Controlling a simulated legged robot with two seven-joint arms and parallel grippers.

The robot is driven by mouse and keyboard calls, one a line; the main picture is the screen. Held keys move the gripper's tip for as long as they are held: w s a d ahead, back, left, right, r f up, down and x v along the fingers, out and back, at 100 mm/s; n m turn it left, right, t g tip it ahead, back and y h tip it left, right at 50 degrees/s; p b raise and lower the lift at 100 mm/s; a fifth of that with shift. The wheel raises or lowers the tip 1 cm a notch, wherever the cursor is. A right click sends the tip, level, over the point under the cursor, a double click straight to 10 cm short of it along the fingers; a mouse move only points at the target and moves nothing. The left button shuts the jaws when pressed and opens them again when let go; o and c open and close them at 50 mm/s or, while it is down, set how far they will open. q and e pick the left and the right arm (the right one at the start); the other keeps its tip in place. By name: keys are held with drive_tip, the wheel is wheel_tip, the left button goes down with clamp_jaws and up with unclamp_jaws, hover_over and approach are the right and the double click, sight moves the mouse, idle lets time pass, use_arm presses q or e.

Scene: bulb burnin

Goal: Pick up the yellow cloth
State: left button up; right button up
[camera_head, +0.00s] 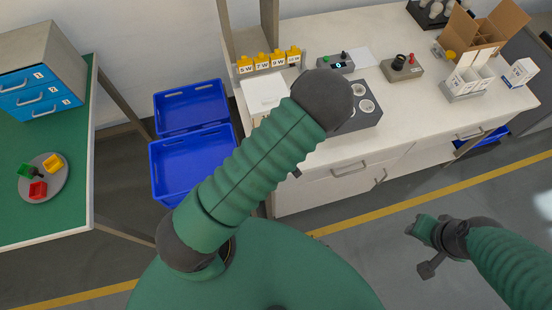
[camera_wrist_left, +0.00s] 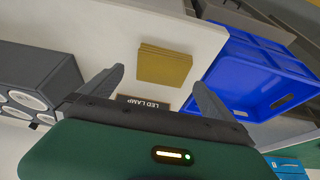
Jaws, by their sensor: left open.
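The yellow cloth (camera_wrist_left: 164,66) is a flat, folded, mustard-coloured rectangle on the white bench top, seen in the left wrist view. My left gripper (camera_wrist_left: 156,92) is open, its dark fingers spread on either side of the cloth's near edge in that picture. The gripper appears apart from the cloth, with nothing between its fingers. In the head view my left arm covers the cloth and the left gripper. My right arm comes in at the right; its end, the right gripper (camera_head: 428,238), is over the floor, its jaws unclear.
A dark label reading LED LAMP (camera_wrist_left: 147,101) is close to the cloth. A grey box with round sockets (camera_head: 366,112) stands on the bench beside my left arm. Blue crates (camera_head: 190,160) are left of the bench. A yellow-capped rack (camera_head: 268,63) stands at the back.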

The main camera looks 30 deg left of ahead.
use_arm(q)
drive_tip(key=b+x, duration=0.1)
drive_tip(key=x, duration=0.1)
drive_tip(key=b+x, duration=0.1)
drive_tip(key=x, duration=0.1)
drive_tip(key=shift+s+d+b, duration=0.2)
drive_tip(key=shift+s+b, duration=0.05)
drive_tip(key=shift+b, duration=0.05)
drive_tip(key=shift+w+a+f, duration=0.1)
drive_tip(key=shift+w+a, duration=0.05)
drive_tip(key=shift+w, duration=0.05)
drive_tip(key=shift+a, duration=0.15)
drive_tip(key=c, duration=1.4)
drive_tip(key=shift+c, duration=0.3)
use_arm(e)
drive_tip(key=x, duration=0.3)
drive_tip(key=shift+s+f, duration=0.3)
drive_tip(key=shift+s, duration=0.1)
